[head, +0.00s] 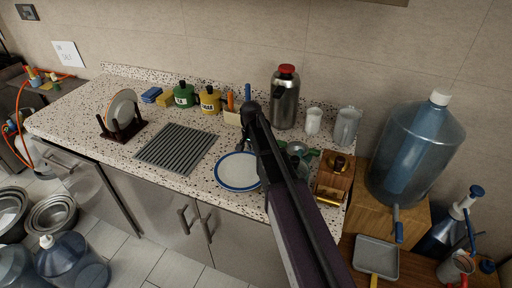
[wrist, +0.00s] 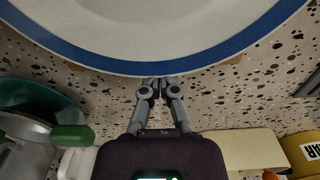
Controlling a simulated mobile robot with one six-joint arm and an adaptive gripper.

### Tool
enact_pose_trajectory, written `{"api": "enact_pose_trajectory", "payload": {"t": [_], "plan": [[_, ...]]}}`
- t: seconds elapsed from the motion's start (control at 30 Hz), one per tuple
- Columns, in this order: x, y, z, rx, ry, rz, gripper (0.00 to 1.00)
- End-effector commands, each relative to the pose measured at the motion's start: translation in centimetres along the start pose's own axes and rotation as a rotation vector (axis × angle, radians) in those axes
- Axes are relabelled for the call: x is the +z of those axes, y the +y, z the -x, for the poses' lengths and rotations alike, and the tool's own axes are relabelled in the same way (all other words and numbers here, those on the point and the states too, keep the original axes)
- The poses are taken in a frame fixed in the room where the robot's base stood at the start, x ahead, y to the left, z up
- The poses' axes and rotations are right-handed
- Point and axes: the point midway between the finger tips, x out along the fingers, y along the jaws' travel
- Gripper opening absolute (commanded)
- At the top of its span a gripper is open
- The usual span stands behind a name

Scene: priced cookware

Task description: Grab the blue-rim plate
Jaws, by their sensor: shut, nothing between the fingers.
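The blue-rim plate (head: 238,171) lies on the speckled counter in the head view, white with a blue band near its edge. Its near part fills the top of the wrist view (wrist: 165,25). My gripper (wrist: 158,84) is shut and empty, with its fingertips right at the plate's rim in the wrist view. I cannot tell whether they touch it. In the head view my arm hides the gripper and the area just right of the plate.
A drying mat (head: 177,148) lies left of the plate, and a rack with an upright plate (head: 122,109) stands farther left. Bottles, a utensil holder and a steel flask (head: 286,97) stand behind. A green-handled pan (wrist: 45,130) and a wooden block (head: 335,178) are close by.

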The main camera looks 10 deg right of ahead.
Motion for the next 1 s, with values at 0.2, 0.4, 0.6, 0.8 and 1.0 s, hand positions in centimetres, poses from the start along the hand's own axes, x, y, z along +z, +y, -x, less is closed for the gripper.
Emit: {"api": "enact_pose_trajectory", "payload": {"t": [0.2, 0.4, 0.6, 0.8, 1.0], "plan": [[5.6, 0.2, 0.0, 0.000, -0.001, 0.003, 0.00], [7.4, 0.1, 0.0, 0.000, -0.001, 0.001, 0.00], [7.3, 0.0, 0.0, 0.000, -0.001, 0.001, 0.00], [7.3, 0.0, 0.1, 0.000, -0.001, 0.001, 0.39], [7.3, 0.0, 1.0, 0.000, -0.001, 0.001, 0.53]]}}
